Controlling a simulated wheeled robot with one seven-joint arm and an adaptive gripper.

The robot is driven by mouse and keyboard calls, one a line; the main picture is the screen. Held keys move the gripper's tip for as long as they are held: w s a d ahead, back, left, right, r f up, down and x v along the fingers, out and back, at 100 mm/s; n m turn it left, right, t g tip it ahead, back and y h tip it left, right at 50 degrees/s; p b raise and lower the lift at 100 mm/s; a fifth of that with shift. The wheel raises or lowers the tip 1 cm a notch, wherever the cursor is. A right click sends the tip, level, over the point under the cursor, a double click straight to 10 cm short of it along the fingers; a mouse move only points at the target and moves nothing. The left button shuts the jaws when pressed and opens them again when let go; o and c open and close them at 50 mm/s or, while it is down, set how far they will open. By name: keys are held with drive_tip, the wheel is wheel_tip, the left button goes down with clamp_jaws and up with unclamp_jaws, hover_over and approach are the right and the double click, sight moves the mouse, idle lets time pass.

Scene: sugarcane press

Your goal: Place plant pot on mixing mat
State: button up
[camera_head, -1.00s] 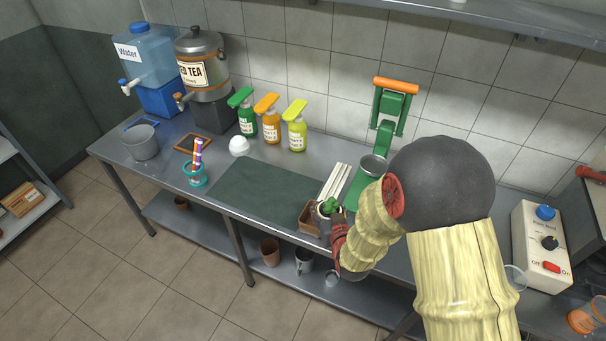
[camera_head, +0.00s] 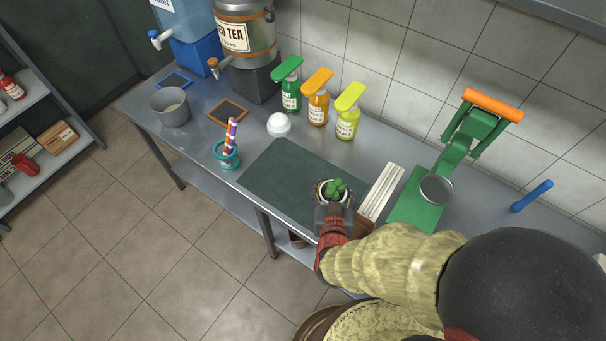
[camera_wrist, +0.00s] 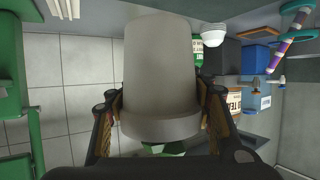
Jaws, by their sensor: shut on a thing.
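The plant pot (camera_head: 322,190), a small pale pot with a green plant (camera_head: 335,188) in it, is in my gripper (camera_head: 331,206). In the wrist view, the pot (camera_wrist: 160,75) shows as a grey tapered cup with its wide rim between the fingers. My gripper (camera_wrist: 160,118) is shut on it near the rim. The mixing mat (camera_head: 280,170) is a dark green rectangle on the metal counter. In the head view, the pot overlaps the mat's front right part; its height above it is hard to tell. My arm hides the counter's front right.
White sticks (camera_head: 381,192) and a green press (camera_head: 418,200) with an orange handle stand right of the mat. A white dome (camera_head: 279,124) and several pump bottles (camera_head: 317,105) are behind it. A teal cup holder (camera_head: 228,158) is on its left. Most of the mat is bare.

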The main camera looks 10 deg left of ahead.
drive_tip(key=w+a+f+b, duration=0.1)
drive_tip(key=w+a+f, duration=0.2)
drive_tip(key=w+a+f+b, duration=0.2)
drive_tip(key=w+a+f, duration=0.1)
drive_tip(key=a, duration=0.1)
drive_tip(key=w+a+f+b, duration=0.1)
drive_tip(key=w+a+f, duration=0.2)
drive_tip(key=shift+a+f, duration=0.25)
drive_tip(key=shift+a, duration=0.05)
drive_tip(key=shift+w+a+f+b, duration=0.1)
drive_tip(key=shift+a+f+b, duration=0.05)
drive_tip(key=shift+f+b, duration=0.85)
drive_tip(key=shift+f, duration=0.7)
drive_tip(key=shift+f, duration=0.15)
drive_tip(key=o, duration=1.6)
drive_tip(key=shift+o, duration=0.2)
